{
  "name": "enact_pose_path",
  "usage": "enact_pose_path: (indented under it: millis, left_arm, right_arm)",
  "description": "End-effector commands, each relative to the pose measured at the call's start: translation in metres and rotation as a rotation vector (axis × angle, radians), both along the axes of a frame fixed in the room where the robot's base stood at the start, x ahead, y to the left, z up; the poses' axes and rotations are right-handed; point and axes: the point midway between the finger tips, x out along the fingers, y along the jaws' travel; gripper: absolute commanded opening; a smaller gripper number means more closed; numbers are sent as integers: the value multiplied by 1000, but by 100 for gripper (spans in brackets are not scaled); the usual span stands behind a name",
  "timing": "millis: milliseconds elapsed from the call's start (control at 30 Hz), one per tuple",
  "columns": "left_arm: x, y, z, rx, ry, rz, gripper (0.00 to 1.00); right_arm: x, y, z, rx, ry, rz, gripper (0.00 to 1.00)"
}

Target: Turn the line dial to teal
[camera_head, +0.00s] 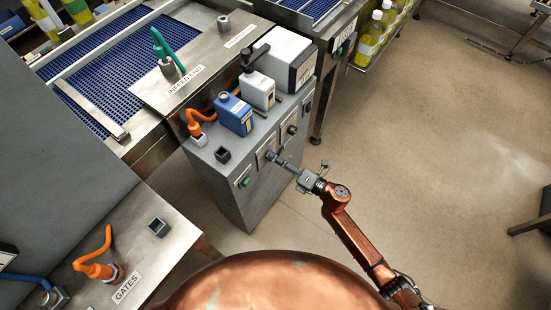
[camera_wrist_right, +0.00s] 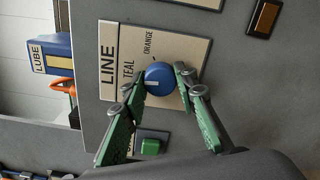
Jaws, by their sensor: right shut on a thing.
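The line dial (camera_wrist_right: 159,76) is a round blue knob with a white pointer mark, on a beige plate (camera_wrist_right: 112,78) lettered LINE. In the wrist view, TEAL is printed left of the knob and ORANGE above it. The white mark lies on the knob's left part, on the TEAL side. My right gripper (camera_wrist_right: 160,79) has its green-padded fingers on both sides of the knob and is shut on it. In the head view my right gripper (camera_head: 278,161) reaches the front of the grey cabinet (camera_head: 243,203), and its fingers hide the knob. My left gripper is not in view.
A green button (camera_wrist_right: 150,146) sits beside the plate. On the cabinet top stand a blue LUBE container (camera_head: 233,113), a white container (camera_head: 258,90) and an orange hose fitting (camera_head: 196,130). Open floor (camera_head: 440,180) lies to the right.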

Motion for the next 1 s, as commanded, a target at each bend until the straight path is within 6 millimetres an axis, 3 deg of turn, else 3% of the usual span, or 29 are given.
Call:
enact_pose_path:
  millis: [100,767,800,1000]
  left_arm:
    - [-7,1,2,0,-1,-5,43]
    - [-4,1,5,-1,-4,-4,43]
    - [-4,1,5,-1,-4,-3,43]
    - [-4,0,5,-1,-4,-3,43]
  right_arm:
    - [0,0,2,28,38,-1,2]
    - [0,0,-1,60,81,-1,2]
    - [0,0,0,59,82,0,29]
    - [0,0,0,59,82,0,42]
